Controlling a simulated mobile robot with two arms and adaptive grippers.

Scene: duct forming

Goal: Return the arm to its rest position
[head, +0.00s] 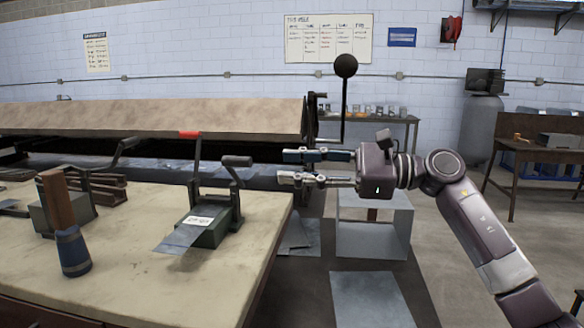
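My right arm (482,225) comes in from the lower right and reaches left across the middle of the view. My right gripper (284,167) points left, with its two fingers parallel and a clear gap between them. It is open and seems to hold nothing. In the picture its fingertips overlap the area by the workbench's (130,250) right end, in front of the long machine. How far they are from the machine cannot be told. My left arm and gripper are not in view.
A bench tool (212,222) with a red-tipped lever and a metal sheet (178,240) is on the workbench. A long forming machine (150,115) with a black-ball lever (346,66) stands behind. An open metal duct (372,240) and a flat sheet (370,299) are below the gripper.

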